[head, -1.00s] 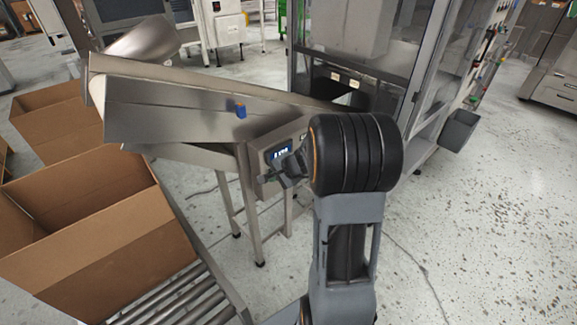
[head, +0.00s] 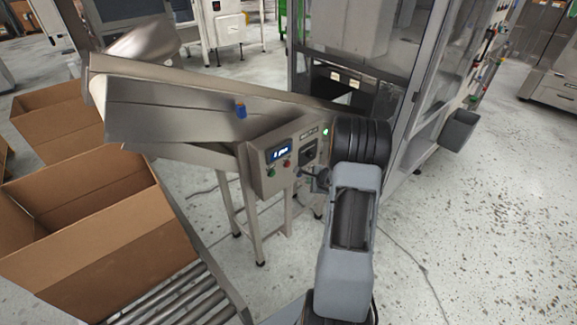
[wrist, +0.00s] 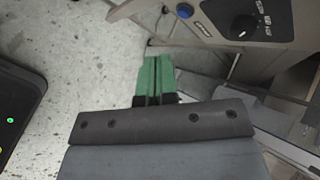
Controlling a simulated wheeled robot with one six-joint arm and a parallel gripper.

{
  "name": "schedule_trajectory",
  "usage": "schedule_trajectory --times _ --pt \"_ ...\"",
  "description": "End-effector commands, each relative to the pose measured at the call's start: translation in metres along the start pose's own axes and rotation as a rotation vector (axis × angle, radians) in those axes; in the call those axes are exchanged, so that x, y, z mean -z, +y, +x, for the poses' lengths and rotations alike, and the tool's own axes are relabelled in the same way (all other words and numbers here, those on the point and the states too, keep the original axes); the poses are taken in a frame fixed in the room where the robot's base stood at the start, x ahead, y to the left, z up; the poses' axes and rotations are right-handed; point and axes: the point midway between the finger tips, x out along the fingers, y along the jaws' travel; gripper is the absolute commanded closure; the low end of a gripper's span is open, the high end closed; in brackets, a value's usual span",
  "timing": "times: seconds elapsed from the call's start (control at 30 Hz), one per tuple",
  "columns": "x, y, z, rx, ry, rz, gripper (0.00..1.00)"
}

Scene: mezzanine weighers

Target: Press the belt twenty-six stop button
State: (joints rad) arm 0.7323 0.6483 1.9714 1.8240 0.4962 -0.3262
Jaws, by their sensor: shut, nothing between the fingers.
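A grey control box (head: 268,180) hangs under the steel chute in the head view. No label is readable, so I cannot tell which is belt twenty-six's stop. My gripper (head: 311,178) is just below and right of the box face, partly hidden by my arm. In the wrist view its green fingers (wrist: 155,80) are shut and empty. A blue button (wrist: 184,10) and a black dial panel (wrist: 250,14) lie beyond them.
The steel chute (head: 170,108) slopes above the box. A glazed cabinet (head: 425,90) with a grey bin (head: 459,130) is behind my arm. The speckled floor at right is clear.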

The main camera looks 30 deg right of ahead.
Motion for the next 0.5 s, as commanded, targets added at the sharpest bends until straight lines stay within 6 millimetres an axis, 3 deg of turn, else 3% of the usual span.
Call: schedule_trajectory --times 0.5 --pt "-0.028 -0.028 0.033 -0.001 -0.003 -0.002 1.0"
